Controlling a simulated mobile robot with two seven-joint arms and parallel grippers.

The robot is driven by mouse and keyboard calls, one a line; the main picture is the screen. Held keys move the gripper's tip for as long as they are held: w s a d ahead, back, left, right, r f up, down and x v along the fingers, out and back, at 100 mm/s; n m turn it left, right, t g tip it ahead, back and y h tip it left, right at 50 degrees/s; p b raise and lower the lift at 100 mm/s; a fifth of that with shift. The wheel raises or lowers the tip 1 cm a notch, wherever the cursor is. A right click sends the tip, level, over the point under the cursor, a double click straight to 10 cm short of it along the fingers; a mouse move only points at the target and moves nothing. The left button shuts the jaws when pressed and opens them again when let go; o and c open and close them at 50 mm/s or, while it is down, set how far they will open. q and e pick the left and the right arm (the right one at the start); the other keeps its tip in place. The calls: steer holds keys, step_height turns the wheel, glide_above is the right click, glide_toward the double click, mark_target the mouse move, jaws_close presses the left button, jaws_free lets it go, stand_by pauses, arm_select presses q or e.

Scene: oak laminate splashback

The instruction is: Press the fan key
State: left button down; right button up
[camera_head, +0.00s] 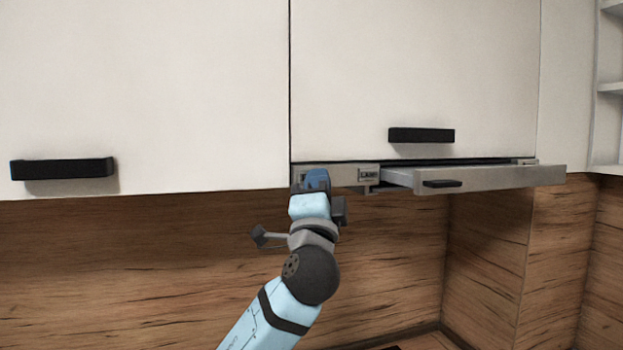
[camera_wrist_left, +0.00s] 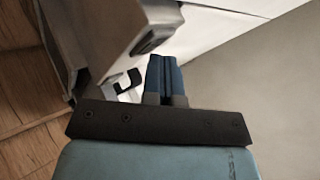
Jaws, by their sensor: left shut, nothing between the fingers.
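The range hood (camera_head: 490,179) is a grey metal strip under the right cabinet, with its front part pulled out on the right. My left gripper (camera_head: 317,180) has blue fingers, shut and empty, in front of the strip's left end. The fan key cannot be made out there; the gripper covers that part. In the left wrist view the shut fingers (camera_wrist_left: 163,74) point at the hood's underside area; whether they touch is unclear. My right gripper is not in view.
White cabinet doors (camera_head: 150,80) with black handles (camera_head: 421,135) hang above. The pulled-out hood front with its dark handle (camera_head: 442,184) juts out right of my gripper. Wood splashback (camera_head: 130,260) lies behind; the space below the cabinets looks free.

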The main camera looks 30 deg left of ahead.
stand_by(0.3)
arm_select(q)
steer(key=shift+s+d, duration=0.4)
steer(key=s+d, duration=0.4)
steer(key=shift+d, duration=0.25)
stand_by(0.3)
steer(key=shift+f, duration=0.1)
stand_by(0.4)
